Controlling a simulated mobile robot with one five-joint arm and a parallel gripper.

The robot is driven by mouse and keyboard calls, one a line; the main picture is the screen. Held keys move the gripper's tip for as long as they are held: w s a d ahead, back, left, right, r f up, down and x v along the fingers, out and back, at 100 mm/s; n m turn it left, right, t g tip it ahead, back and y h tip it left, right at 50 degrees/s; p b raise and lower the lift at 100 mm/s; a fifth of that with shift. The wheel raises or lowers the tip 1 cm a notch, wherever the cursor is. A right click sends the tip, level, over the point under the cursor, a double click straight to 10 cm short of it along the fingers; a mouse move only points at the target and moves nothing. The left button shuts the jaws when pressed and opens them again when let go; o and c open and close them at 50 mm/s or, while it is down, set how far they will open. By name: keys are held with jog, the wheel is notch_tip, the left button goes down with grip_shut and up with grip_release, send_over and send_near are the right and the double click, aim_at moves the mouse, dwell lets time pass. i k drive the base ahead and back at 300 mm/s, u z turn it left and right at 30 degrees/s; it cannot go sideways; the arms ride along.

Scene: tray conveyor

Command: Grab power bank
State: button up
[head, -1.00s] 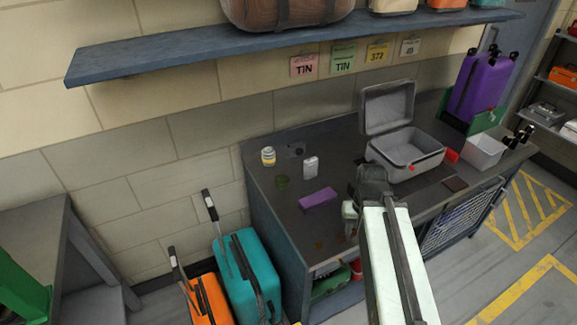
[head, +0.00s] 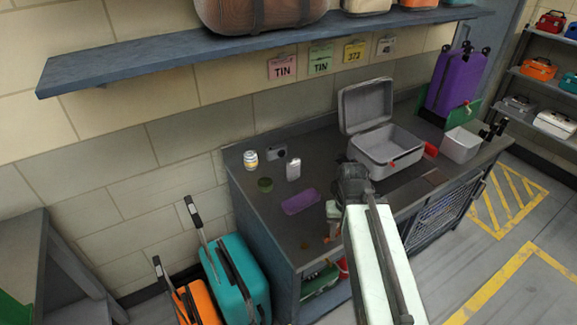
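A small pale slab that looks like the power bank (head: 293,169) is on the dark workbench (head: 255,205), left of the open grey case. Nothing touches it. My gripper (head: 333,212) is at the end of my pale arm, over the front part of the bench, to the right of and nearer than the slab. A clear gap lies between them. The fingers are small and partly hidden by my arm, so their opening does not show.
A purple flat item (head: 300,201) lies between the slab and my gripper. A can (head: 251,159), a green round item (head: 265,184) and a dark camera-like item (head: 278,153) are near the slab. The open grey case (head: 385,157) and white bin (head: 461,146) stand right.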

aim_at(293, 166)
jog(key=u, duration=3.85)
jog(key=k, duration=1.95)
jog(key=z, duration=1.1)
jog(key=i, duration=1)
jog(key=u, duration=0.05)
